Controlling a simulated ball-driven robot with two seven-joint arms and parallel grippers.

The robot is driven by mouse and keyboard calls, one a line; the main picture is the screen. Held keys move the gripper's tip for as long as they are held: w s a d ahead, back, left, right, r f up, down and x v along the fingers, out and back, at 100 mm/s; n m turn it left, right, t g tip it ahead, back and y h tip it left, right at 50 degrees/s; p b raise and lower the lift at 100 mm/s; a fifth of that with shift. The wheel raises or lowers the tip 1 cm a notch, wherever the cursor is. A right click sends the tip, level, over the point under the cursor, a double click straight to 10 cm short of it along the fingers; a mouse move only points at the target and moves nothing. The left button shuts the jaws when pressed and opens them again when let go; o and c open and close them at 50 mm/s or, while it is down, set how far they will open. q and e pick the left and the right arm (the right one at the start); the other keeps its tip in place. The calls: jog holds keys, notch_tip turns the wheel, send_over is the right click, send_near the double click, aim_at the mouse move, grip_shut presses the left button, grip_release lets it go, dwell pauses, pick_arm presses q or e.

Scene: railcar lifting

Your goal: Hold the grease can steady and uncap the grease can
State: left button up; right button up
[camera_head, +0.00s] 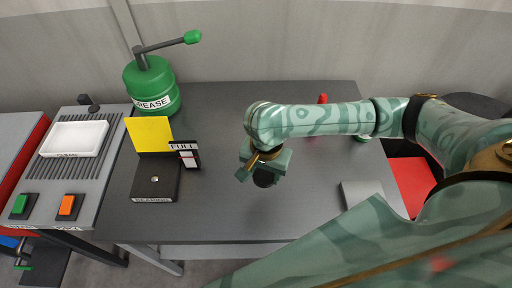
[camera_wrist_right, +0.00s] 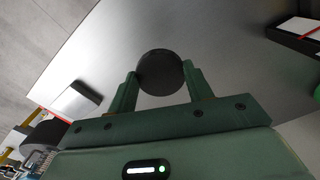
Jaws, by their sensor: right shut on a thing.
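A green can labelled GREASE (camera_head: 152,92) stands at the back left of the dark table in the head view, with a grey lever and green knob on top. My right gripper (camera_head: 264,174) is over the middle of the table, far from that can. It is shut on a dark round piece (camera_head: 264,179). In the right wrist view, the dark round piece (camera_wrist_right: 160,72) sits between the two fingers (camera_wrist_right: 160,78). I cannot tell whether it is a cap or a small can. My left gripper is not in view.
The dark table (camera_head: 215,215) is mostly clear at the front. A black box (camera_head: 153,181) with a yellow panel (camera_head: 149,133) and a FULL indicator (camera_head: 187,155) stand at left. A grey block (camera_head: 360,192) is at right. A white tray (camera_head: 74,138) sits on the left bench.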

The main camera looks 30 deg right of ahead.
jog(key=w+d+f+b, duration=0.1)
jog(key=w+f+b, duration=0.1)
jog(key=w+f, duration=0.1)
jog(key=w+d+f+b, duration=0.2)
jog(key=w, duration=0.2)
jog(key=w+d+f+b, duration=0.2)
jog(key=w+f, duration=0.1)
jog(key=shift+w+f, duration=0.2)
jog(key=shift+f, duration=0.1)
jog(key=shift+w+f+b, duration=0.2)
jog(key=shift+f+b, duration=0.05)
jog(key=shift+b, duration=0.05)
notch_tip(320, 180, down, 4)
jog(key=shift+w+d+r+b, duration=0.1)
jog(key=shift+r+b, duration=0.1)
jog(key=shift+b, duration=1.05)
jog(key=shift+r, duration=0.15)
jog(key=o, duration=1.1)
jog(key=shift+r, duration=0.15)
notch_tip(320, 180, up, 12)
jog(key=p, duration=0.6)
